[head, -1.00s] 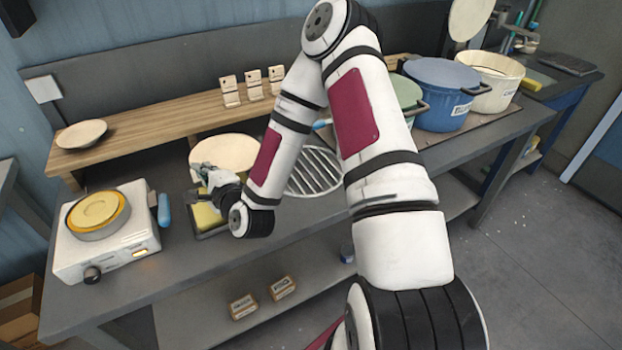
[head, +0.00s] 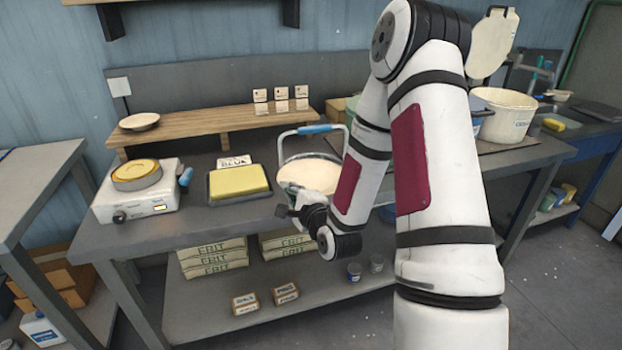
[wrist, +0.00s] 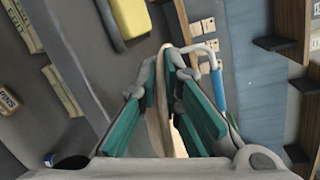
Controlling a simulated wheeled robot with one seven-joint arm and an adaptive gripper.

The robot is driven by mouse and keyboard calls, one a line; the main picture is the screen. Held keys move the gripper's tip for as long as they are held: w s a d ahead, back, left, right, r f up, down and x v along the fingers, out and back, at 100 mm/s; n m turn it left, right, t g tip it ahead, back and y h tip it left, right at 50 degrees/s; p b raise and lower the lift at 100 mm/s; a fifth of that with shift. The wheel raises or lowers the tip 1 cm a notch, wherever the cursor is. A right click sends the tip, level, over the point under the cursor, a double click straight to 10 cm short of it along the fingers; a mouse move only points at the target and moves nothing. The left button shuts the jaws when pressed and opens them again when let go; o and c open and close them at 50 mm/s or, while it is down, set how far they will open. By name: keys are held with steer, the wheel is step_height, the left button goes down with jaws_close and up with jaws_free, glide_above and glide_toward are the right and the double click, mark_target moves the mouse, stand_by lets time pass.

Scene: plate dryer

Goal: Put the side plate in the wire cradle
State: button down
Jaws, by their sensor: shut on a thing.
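The side plate (head: 310,172), round and cream, is held in my gripper (head: 303,200) in front of the wire cradle. In the wrist view the plate (wrist: 155,105) shows nearly edge-on between the green finger pads of my gripper (wrist: 168,75), which is shut on it. The wire cradle has a pale wire frame (head: 281,148) and a blue grip (head: 315,129); the grip also shows in the wrist view (wrist: 218,90). The plate and my arm hide much of the cradle. I cannot tell whether plate and cradle touch.
A yellow block lies in a dark tray (head: 212,198) to the left. A white appliance (head: 125,203) bears a yellow-rimmed dish (head: 136,172). Another plate (head: 139,121) is on the wooden shelf (head: 180,127). A cream pot (head: 505,115) stands right, beyond my arm. The bench front is clear.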

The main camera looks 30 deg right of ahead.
mark_target(297, 161)
steer(key=shift+m+h, duration=0.3)
steer(key=shift+h, duration=0.1)
steer(key=d+b, duration=0.1)
steer(key=d, duration=0.3)
steer(key=shift+s, duration=0.15)
steer(key=w+d, duration=0.2)
steer(key=w, duration=0.2)
steer(key=w+d+f, duration=0.1)
steer(key=w+d, duration=0.1)
steer(key=w, duration=0.3)
steer(key=w+d+b, duration=0.1)
steer(key=w+d, duration=0.1)
steer(key=w, duration=0.3)
steer(key=shift+w+d+f, duration=0.1)
steer(key=shift+d+f, duration=0.05)
steer(key=shift+d, duration=0.2)
steer(key=shift+f, duration=1.75)
steer(key=shift+f+b, duration=0.2)
steer(key=shift+b, duration=0.1)
steer(key=c, duration=2)
jaws_free()
steer(key=shift+c, duration=0.2)
